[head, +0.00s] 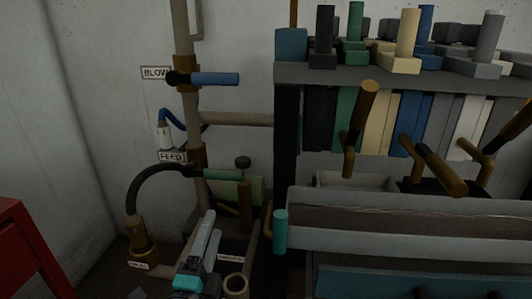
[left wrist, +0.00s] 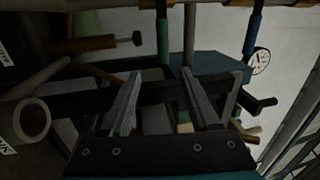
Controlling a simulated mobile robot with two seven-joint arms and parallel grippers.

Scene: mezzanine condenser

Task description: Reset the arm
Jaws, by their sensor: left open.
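My left gripper (head: 208,222) shows low and left of centre in the head view, with grey fingers pointing up and away and a teal part at its base. In the left wrist view its two fingers (left wrist: 160,95) stand apart with nothing between them. It is in front of the pipework and left of the lever rack. A teal-handled lever (head: 222,174) and an upright brown cylinder (head: 245,205) are beyond the gripper. My right gripper is in neither view.
A blue-handled valve (head: 213,79) is by the BLOW sign (head: 155,73), above the FEED sign (head: 172,157). A lever rack (head: 400,75) fills the right side. An open pipe end (head: 235,285) is close beside the gripper. A red cabinet (head: 25,245) stands at left.

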